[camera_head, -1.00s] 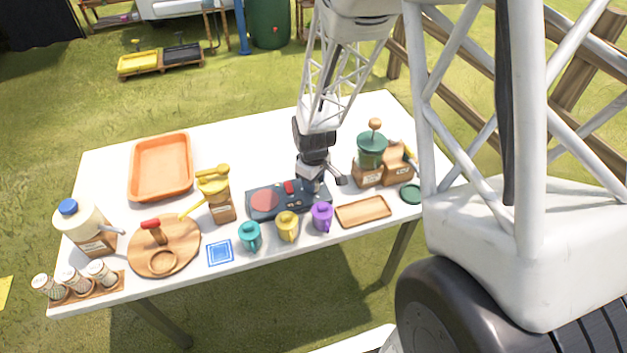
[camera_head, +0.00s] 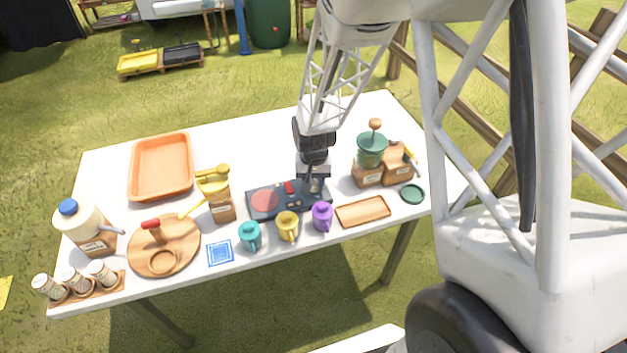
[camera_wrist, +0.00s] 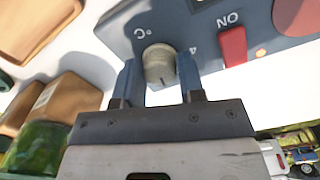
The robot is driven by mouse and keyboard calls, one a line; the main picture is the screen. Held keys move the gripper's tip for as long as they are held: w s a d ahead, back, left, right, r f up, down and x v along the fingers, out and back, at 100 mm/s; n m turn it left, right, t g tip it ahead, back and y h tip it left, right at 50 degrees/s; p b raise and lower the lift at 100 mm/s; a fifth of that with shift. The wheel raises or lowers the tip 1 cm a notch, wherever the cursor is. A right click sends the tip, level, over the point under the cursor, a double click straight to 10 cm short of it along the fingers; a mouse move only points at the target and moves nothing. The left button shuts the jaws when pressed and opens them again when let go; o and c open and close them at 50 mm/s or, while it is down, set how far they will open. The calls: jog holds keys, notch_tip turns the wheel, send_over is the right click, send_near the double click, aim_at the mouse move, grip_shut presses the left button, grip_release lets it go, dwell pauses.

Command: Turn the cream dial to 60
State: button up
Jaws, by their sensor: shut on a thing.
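The cream dial (camera_wrist: 159,64) sits on the dark blue-grey panel (camera_wrist: 120,28) in the wrist view, beside a "°C" mark. A dark pointer line shows on the dial's side. My gripper (camera_wrist: 159,72) has one blue finger on each side of the dial and is shut on it. In the head view my gripper (camera_head: 313,188) is over the right end of the panel (camera_head: 258,212), and the dial there is mostly hidden by the fingers. The dial's numbers are mostly not readable.
A round red plate (camera_head: 265,200) is on the panel's left. Teal (camera_head: 249,236), yellow (camera_head: 287,226) and purple (camera_head: 322,216) mugs stand in front of the panel. A wooden tray (camera_head: 363,212) and a green grinder (camera_head: 371,150) are to the right. The table's back middle is clear.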

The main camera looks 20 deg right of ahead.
aim_at(313, 182)
jog(key=shift+m, duration=1.3)
jog(key=o, duration=0.9)
jog(key=shift+r, duration=3.85)
jog(key=shift+r, duration=0.1)
